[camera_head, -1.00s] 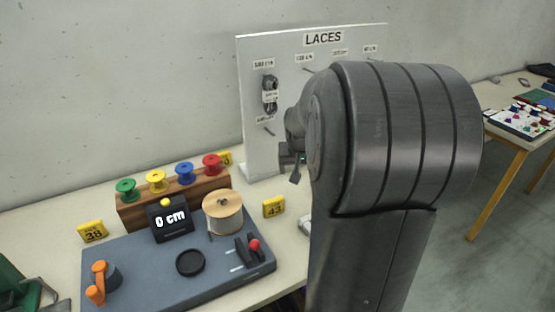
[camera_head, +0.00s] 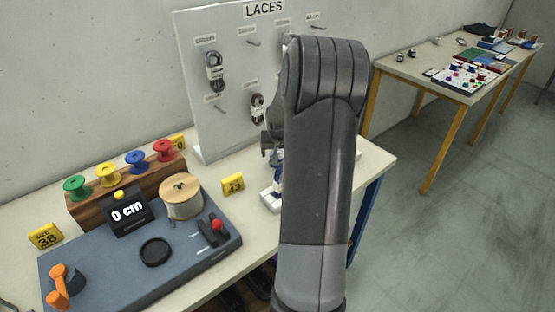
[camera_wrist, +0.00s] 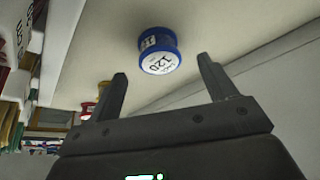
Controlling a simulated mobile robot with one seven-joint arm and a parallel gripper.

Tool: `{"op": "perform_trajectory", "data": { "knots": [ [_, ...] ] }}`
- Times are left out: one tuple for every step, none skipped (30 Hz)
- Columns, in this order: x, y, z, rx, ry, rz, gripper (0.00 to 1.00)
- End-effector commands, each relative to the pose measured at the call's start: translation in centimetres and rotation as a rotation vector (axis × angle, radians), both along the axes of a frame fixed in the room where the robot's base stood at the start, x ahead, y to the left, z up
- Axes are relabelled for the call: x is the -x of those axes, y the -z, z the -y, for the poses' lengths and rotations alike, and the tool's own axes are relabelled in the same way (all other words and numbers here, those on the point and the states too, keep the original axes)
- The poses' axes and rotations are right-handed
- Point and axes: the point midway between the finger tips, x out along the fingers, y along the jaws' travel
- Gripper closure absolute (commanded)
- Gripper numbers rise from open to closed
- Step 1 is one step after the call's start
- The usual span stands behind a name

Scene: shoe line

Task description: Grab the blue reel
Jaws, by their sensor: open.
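A blue reel (camera_wrist: 158,50) with a white label reading 120 shows in the wrist view, beyond the fingertips and roughly centred between them. It stands on a pale surface. My gripper (camera_wrist: 162,70) is open, with nothing between its fingers. In the head view my gripper (camera_head: 270,148) is in front of the laces board, partly hidden by my arm. A small blue and white thing (camera_head: 278,178) shows just below it, mostly hidden; I cannot tell whether it is the same reel. Another blue spool (camera_head: 136,161) sits on the wooden rack at left.
The rack (camera_head: 125,188) also holds green, yellow and red spools. A grey measuring station (camera_head: 110,255) fills the table's left part. The laces board (camera_head: 195,100) stands behind. A second table (camera_head: 405,68) with small items is at far right.

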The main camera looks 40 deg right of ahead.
Motion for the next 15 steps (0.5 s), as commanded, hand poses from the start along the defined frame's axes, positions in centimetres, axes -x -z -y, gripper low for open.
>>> {"op": "perform_trajectory", "data": {
  "knots": [
    [-0.1, 0.3, 0.1, 0.000, -0.001, -0.001, 0.23],
    [-0.3, 0.5, 0.2, 0.000, -0.001, -0.001, 0.23],
    [-0.5, 0.9, 0.3, -0.002, 0.000, -0.001, 0.23],
    [-0.6, 1.2, 0.5, -0.002, 0.000, -0.001, 0.23],
    [-0.8, 1.6, 0.6, -0.002, 0.001, -0.001, 0.23],
    [-1.1, 2.1, 0.8, -0.003, 0.000, -0.003, 0.23],
    [-1.2, 2.4, 0.9, -0.002, -0.001, -0.002, 0.23],
    [-1.4, 2.7, 1.0, -0.002, -0.001, -0.002, 0.23],
    [-1.6, 3.2, 1.1, -0.002, 0.000, -0.002, 0.23],
    [-1.8, 3.5, 1.2, -0.002, 0.000, -0.001, 0.23],
    [-1.9, 3.7, 1.3, -0.001, 0.000, -0.001, 0.23],
    [-1.9, 4.1, 1.4, -0.001, -0.001, -0.002, 0.23],
    [-2.0, 4.2, 1.4, -0.001, -0.001, -0.002, 0.23],
    [-2.0, 4.4, 1.5, -0.001, -0.001, -0.002, 0.23],
    [-2.1, 4.5, 1.5, -0.001, 0.000, -0.001, 0.23]
  ]
}}
